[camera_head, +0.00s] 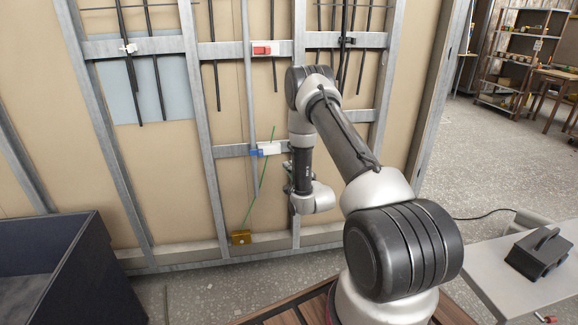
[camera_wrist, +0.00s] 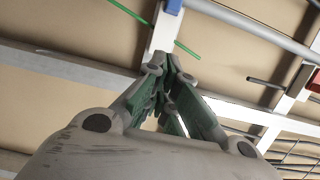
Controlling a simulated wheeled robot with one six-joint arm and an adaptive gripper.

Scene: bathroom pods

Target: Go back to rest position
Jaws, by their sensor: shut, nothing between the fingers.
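My gripper (camera_wrist: 170,62) shows in the wrist view with its grey and green fingers drawn together at the tips, and I see nothing held between them. In the head view my arm reaches forward to the framed wall, and its wrist hangs low in front of a metal stud. The fingers are mostly hidden behind the wrist in that view. Behind the fingertips in the wrist view is a pale bracket with a blue part (camera_wrist: 173,5). I cannot tell whether the fingers touch the wall frame.
The metal-framed wall (camera_head: 226,49) carries a red-and-white fitting (camera_head: 265,49), a blue-and-white fitting (camera_head: 267,149), a thin green rod (camera_head: 262,175) and a yellow-brown block (camera_head: 241,237). A dark bin (camera_head: 85,255) stands left. A grey table (camera_head: 505,270) with a black holder (camera_head: 539,253) stands right.

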